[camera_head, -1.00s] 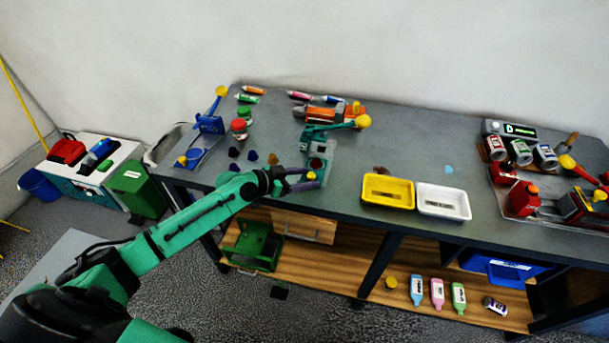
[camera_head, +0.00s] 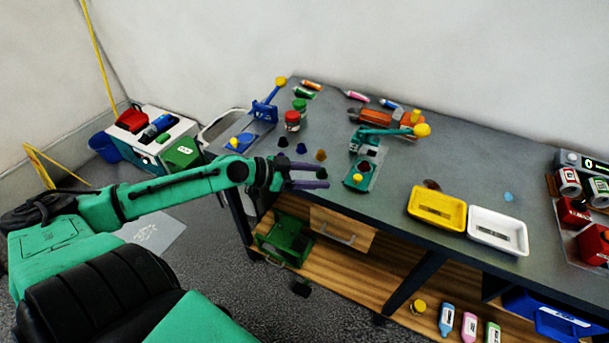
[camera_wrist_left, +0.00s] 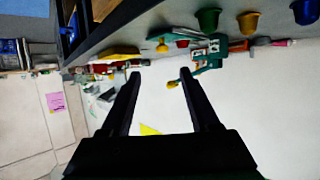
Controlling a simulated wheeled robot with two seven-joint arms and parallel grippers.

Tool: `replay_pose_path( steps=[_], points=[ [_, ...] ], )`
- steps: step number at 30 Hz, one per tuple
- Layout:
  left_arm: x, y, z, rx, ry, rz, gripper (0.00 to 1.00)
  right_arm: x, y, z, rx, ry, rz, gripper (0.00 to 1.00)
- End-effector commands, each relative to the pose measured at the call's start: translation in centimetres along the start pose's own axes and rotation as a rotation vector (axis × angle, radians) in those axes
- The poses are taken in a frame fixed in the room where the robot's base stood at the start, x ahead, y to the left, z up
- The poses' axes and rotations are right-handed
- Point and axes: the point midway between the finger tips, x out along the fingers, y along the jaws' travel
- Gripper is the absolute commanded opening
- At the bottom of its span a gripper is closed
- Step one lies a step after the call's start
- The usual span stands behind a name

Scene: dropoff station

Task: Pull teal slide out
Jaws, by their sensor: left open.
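The teal press (camera_head: 366,149) stands on the grey table, with a lever ending in a yellow knob (camera_head: 422,130). Its teal slide (camera_head: 358,179), with a dark round recess, shows at the near end of the press. My left gripper (camera_head: 328,179) is open and empty, with dark purple fingers, just left of the slide and apart from it. In the left wrist view the gripper (camera_wrist_left: 160,74) is spread wide, with nothing between the fingers. The teal press (camera_wrist_left: 208,52) appears there upside down, beyond the fingertips. My right gripper is not in view.
Several small pods, including a brown one (camera_head: 321,155), lie left of the press. A blue press (camera_head: 262,112) stands further left. A yellow tray (camera_head: 437,224) and a white tray (camera_head: 498,244) lie to the right. A drawer (camera_head: 342,231) hangs below the table edge.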

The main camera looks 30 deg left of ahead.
Motion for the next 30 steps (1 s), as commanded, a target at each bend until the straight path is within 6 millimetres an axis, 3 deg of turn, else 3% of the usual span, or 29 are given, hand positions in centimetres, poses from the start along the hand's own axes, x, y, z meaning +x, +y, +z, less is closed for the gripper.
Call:
replay_pose_path(
  steps=[7,23,26,30],
  points=[
    [-2.8,0.1,-0.1,-0.003,0.001,0.0,0.62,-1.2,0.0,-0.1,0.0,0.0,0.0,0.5],
    [-3.0,0.0,0.1,0.0,-0.001,0.0,0.62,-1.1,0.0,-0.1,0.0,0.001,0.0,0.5],
    [-2.9,1.1,1.5,-0.009,-0.036,0.02,0.62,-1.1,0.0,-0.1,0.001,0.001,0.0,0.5],
    [-2.5,5.8,7.5,-0.042,-0.222,0.078,0.62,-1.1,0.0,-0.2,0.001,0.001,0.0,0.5]
  ],
)
